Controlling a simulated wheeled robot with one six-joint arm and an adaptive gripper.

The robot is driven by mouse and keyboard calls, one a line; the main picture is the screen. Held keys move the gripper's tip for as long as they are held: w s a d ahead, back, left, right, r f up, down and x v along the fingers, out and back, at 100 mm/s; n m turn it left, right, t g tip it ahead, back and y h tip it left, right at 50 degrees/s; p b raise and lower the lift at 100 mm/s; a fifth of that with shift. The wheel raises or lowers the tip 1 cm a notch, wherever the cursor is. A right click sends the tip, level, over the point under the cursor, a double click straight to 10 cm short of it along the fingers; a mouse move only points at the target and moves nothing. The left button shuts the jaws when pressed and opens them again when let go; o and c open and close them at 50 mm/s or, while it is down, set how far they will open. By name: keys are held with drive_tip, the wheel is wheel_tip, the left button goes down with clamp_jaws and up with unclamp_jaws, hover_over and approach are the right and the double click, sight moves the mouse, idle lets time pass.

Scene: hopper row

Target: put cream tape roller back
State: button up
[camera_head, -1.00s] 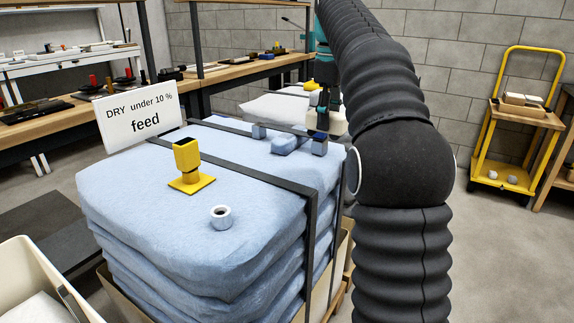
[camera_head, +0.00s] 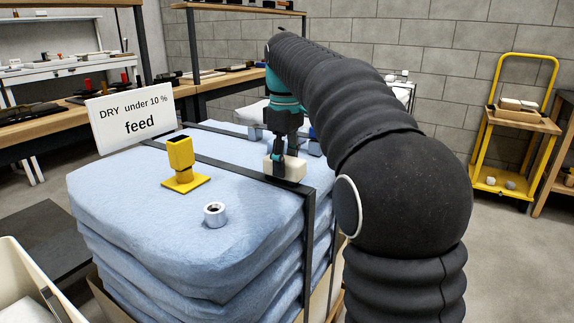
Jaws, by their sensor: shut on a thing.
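My gripper (camera_head: 281,160) points down, shut on a cream block-shaped object (camera_head: 290,170), which looks like the cream tape roller. It is over the right part of the top of the blue feed stack (camera_head: 140,209), beside the dark strap. I cannot tell whether the roller touches the top or hangs just above it. The gripper fingers hide part of the roller.
A yellow square-topped holder (camera_head: 183,181) and a small white-grey ring (camera_head: 215,214) stand on the stack's top. A sign (camera_head: 130,118) reads "DRY under 10 % feed". Blue blocks (camera_head: 314,146) lie behind my gripper. A yellow cart (camera_head: 517,140) stands far right.

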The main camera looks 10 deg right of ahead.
sight(286, 159)
drive_tip(key=o, duration=1.2)
drive_tip(key=shift+f, duration=0.1)
drive_tip(key=shift+o, duration=0.2)
wheel_tip(286, 159, up, 12)
drive_tip(key=p, duration=0.4)
drive_tip(key=s+f+m+t, duration=0.2)
drive_tip(key=s+f+m, duration=0.2)
drive_tip(key=s+f, duration=0.7)
drive_tip(key=s+f+m+t, duration=0.3)
drive_tip(key=s+f+m, duration=0.2)
drive_tip(key=s+f, duration=0.6)
drive_tip(key=s, duration=0.5)
drive_tip(key=shift+s+f+t, duration=0.15)
drive_tip(key=shift+f+t, duration=0.15)
drive_tip(key=shift+f, duration=0.05)
drive_tip(key=shift+d, duration=0.1)
